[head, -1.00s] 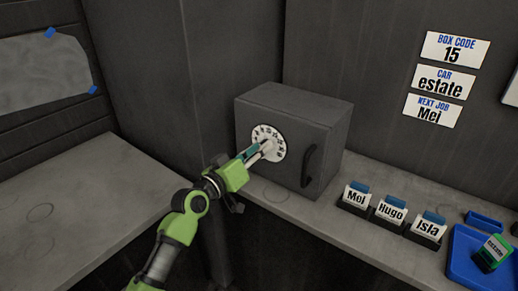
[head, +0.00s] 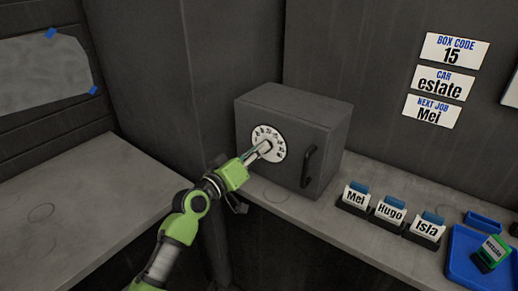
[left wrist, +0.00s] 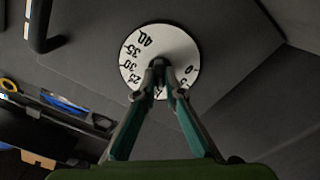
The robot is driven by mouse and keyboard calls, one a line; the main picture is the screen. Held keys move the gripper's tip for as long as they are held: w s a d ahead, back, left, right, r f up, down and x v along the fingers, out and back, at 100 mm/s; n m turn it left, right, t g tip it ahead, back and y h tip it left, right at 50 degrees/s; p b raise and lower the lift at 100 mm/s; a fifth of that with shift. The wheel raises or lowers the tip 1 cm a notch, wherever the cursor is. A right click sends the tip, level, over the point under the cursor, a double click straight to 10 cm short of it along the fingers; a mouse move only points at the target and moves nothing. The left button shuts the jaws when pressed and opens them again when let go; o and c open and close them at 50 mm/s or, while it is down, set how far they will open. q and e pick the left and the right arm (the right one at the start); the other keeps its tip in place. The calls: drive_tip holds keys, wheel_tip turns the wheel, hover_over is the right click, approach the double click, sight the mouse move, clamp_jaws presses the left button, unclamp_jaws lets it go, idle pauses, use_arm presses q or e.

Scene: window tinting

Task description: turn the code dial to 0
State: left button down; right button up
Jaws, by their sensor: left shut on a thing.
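The code dial (head: 279,147) is a white numbered disc on the front of the dark grey box (head: 316,128). My left gripper (head: 265,147) reaches it from the lower left and is shut on the dial's centre knob. In the left wrist view the dial (left wrist: 177,42) faces me, with 40, 35 and 30 at its upper left and 0 at its right. The left fingers (left wrist: 159,70) meet at the dark knob at its middle and hide some lower numbers. No pointer mark is clear. My right gripper is not in view.
The box has a dark handle (head: 309,166) right of the dial. Card holders marked Mei (head: 355,196), Hugo (head: 389,209) and Isla (head: 426,226) stand on the shelf to the right, beside a blue tray (head: 460,268). A wall card reads BOX CODE 15 (head: 456,51).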

use_arm(q)
drive_tip(key=shift+f+n+p, duration=0.2)
drive_tip(key=shift+n+p, duration=1.4)
drive_tip(key=shift+n, duration=2.5)
drive_tip(key=shift+f+n+p, duration=0.15)
drive_tip(key=shift+n+p, duration=1.4)
drive_tip(key=shift+n, duration=2.55)
drive_tip(key=c, duration=2.1)
unclamp_jaws()
drive_tip(key=shift+c, duration=0.2)
drive_tip(key=v, duration=1.2)
